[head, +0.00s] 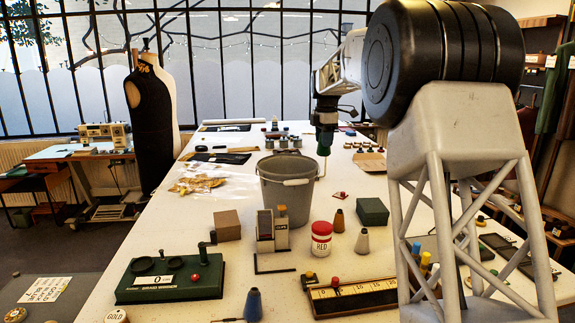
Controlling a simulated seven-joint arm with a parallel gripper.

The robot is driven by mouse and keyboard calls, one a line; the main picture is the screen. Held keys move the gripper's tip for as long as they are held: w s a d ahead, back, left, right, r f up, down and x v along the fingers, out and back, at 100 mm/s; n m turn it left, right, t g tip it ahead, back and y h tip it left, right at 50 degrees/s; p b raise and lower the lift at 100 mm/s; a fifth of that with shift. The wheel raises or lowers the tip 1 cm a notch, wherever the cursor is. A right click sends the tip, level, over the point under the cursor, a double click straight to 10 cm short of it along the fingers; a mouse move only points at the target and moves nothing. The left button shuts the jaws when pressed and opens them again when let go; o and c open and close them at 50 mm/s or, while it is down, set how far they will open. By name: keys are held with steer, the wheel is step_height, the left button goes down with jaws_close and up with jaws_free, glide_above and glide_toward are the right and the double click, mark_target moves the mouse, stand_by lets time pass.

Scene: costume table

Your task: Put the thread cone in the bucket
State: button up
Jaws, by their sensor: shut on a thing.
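The grey bucket (287,190) stands upright on the white table, its handle hanging over the front and right side. My gripper (325,137) points down above the bucket's right rim and is shut on a small dark green thing (323,150). It looks like a thread cone, but is too small to be sure. The bucket's inside is mostly hidden.
A brown box (227,225), a grey device (272,231), a jar marked RED (321,239) and a dark green box (372,211) stand near the bucket. A green base (170,277) and a ruled wooden rack (355,297) lie in front. A clear bag (200,184) lies left.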

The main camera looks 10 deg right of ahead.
steer(key=shift+w+a+m, duration=3.2)
steer(key=shift+w+a, duration=3.8)
steer(key=shift+w, duration=0.2)
step_height(320, 180, down, 12)
steer(key=shift+r, duration=0.1)
step_height(320, 180, down, 14)
steer(key=shift+f, duration=2)
steer(key=shift+f, duration=0.15)
steer(key=o, duration=1)
